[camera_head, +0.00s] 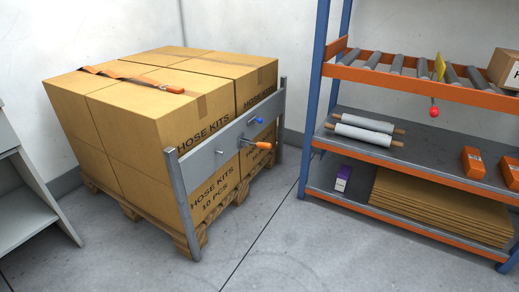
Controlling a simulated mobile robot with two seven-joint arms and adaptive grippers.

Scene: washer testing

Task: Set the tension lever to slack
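An orange-handled lever (263,145) sticks out from a grey metal plate (205,157), which spans two grey posts in front of a pallet of boxes. The handle points to the right, roughly level. A small blue knob (259,120) sits just above it on the same plate. A small metal peg (219,153) stands out from the plate farther left. An orange strap (131,80) lies across the top of the boxes. I cannot read any lever marking. Neither of my grippers is in view.
Cartons (198,94) marked HOSE KITS stand on a wooden pallet (127,209). At the right, a blue and orange shelf rack (420,88) holds rolls, flat cardboard and small boxes, with a red ball (434,112) hanging from it. A grey cabinet (37,187) stands at the left. The floor in front is clear.

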